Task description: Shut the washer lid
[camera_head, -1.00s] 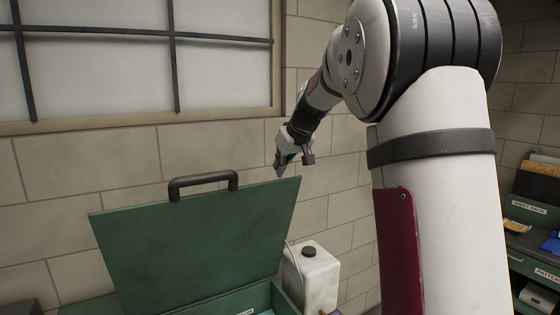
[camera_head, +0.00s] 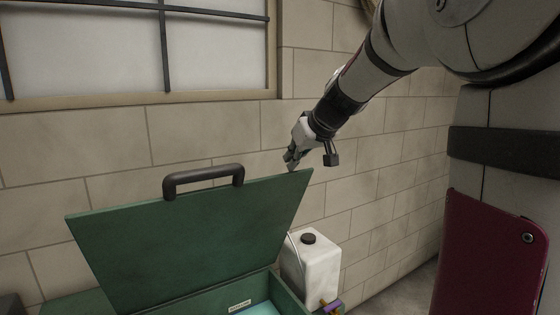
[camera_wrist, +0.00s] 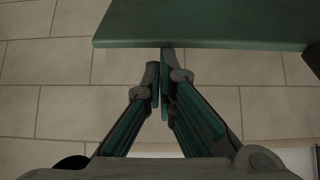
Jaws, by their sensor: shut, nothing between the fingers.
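The washer lid (camera_head: 195,240) is a flat green panel with a dark bar handle (camera_head: 203,179) on its top edge. It stands raised, tilted up from the green washer body (camera_head: 288,297). My gripper (camera_head: 291,160) is shut and empty, just above the lid's top right corner. In the wrist view my gripper's fingertips (camera_wrist: 161,84) are together, close to the edge of the lid (camera_wrist: 205,22). I cannot tell whether they touch it. Part of the washer opening shows below the lid, with a light blue surface and a small label (camera_head: 240,306).
A white jug (camera_head: 311,264) with a black cap stands right of the washer, with a small purple and yellow item (camera_head: 331,306) by its base. A block wall (camera_head: 365,170) with a window (camera_head: 90,50) is behind the lid.

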